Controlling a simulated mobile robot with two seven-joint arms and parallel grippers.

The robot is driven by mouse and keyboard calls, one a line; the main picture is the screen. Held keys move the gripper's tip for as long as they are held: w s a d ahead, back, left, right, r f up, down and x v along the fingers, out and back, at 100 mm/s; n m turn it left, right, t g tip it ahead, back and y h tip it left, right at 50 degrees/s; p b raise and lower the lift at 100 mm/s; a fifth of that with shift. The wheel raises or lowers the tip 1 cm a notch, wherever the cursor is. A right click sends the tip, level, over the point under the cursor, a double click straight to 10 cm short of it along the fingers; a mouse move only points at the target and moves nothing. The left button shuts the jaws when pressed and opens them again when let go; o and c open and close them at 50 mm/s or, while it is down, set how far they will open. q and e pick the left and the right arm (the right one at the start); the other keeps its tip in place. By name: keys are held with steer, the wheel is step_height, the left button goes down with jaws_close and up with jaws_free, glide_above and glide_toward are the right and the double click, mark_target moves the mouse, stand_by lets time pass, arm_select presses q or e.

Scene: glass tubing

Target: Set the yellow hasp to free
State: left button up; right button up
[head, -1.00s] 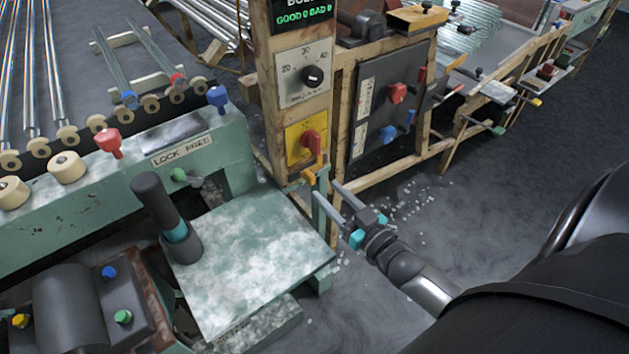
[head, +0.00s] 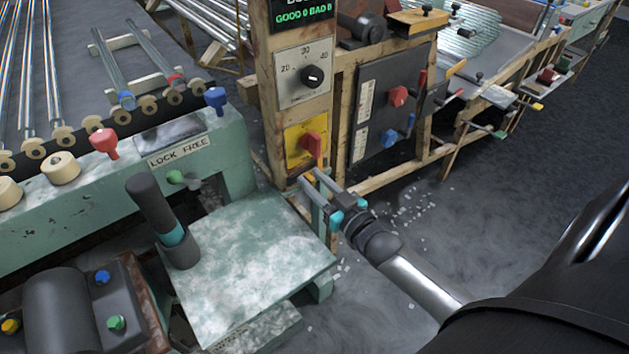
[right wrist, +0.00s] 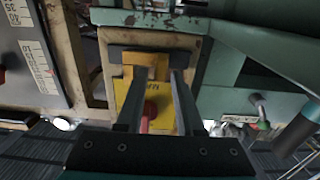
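The yellow hasp (head: 308,179) is a small orange-yellow piece at the foot of the wooden post, below the yellow switch plate (head: 294,150) with its red knob (head: 311,143). My right gripper (head: 309,176) reaches it from the lower right, its two fingers apart and the tips at the hasp. In the right wrist view the open fingers (right wrist: 152,80) stand either side of yellow surfaces and the red knob (right wrist: 150,110); I cannot tell whether they touch the hasp. The fingers partly hide the hasp in the head view. My left gripper is out of view.
A green bench (head: 225,150) with a LOCK FREE label (head: 180,150) and a green knob (head: 183,179) stands left. A dark switch panel (head: 385,110) is right of the post. Floor at right is open, with scattered fragments.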

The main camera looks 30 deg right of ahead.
jaws_close()
stand_by(1.1)
